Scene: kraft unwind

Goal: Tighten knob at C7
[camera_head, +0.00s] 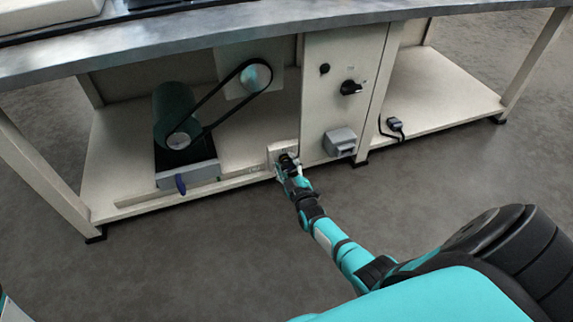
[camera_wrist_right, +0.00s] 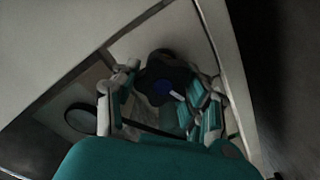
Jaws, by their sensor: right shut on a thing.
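In the wrist view, a dark lobed knob (camera_wrist_right: 152,77) with a blue centre and a small white mark sits between the fingers of my right gripper (camera_wrist_right: 163,98). The fingers are closed around the knob from both sides. In the head view, my right gripper (camera_head: 289,164) is at a small light plate (camera_head: 275,150) low on the bench, left of the switch panel, and largely hides the knob there. I cannot read a C7 label. My left gripper does not show.
A green motor (camera_head: 172,108) with a belt (camera_head: 222,98) stands left on the lower shelf. The floor in front is clear.

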